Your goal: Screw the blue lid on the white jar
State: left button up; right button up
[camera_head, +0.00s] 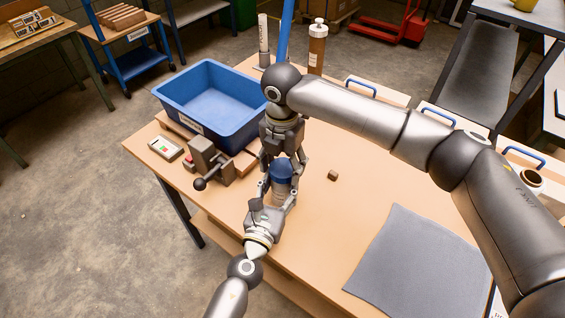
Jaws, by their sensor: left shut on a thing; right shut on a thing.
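The blue lid (283,166) sits at the top of the jar (281,187), near the table's front left edge. Little of the jar shows between the fingers, and it looks pale grey in shadow. My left gripper (279,191) comes up from the bottom of the view and is shut around the jar's body. My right gripper (284,161) points down from above and is shut on the lid. The lid is in line with the jar. I cannot tell whether their threads are engaged, and the jar's base is hidden by the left gripper.
A blue bin (215,72) and a grey vice (207,160) stand left of the grippers. A small brown block (333,175) lies to their right. A grey mat (420,262) covers the front right. A brown bottle (317,48) stands behind. The table's middle is mostly clear.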

jog(key=shift+f, duration=0.2)
jog(key=shift+c, duration=0.2)
jog(key=shift+s+f, duration=0.1)
jog(key=shift+f, duration=0.15)
jog(key=shift+c, duration=0.3)
jog(key=shift+r, duration=0.25)
dwell(0.6)
jog(key=shift+f, duration=0.65)
dwell(0.3)
jog(key=shift+o, duration=0.2)
jog(key=shift+d+f, duration=0.1)
jog(key=shift+f, duration=0.1)
jog(key=shift+o, duration=0.9)
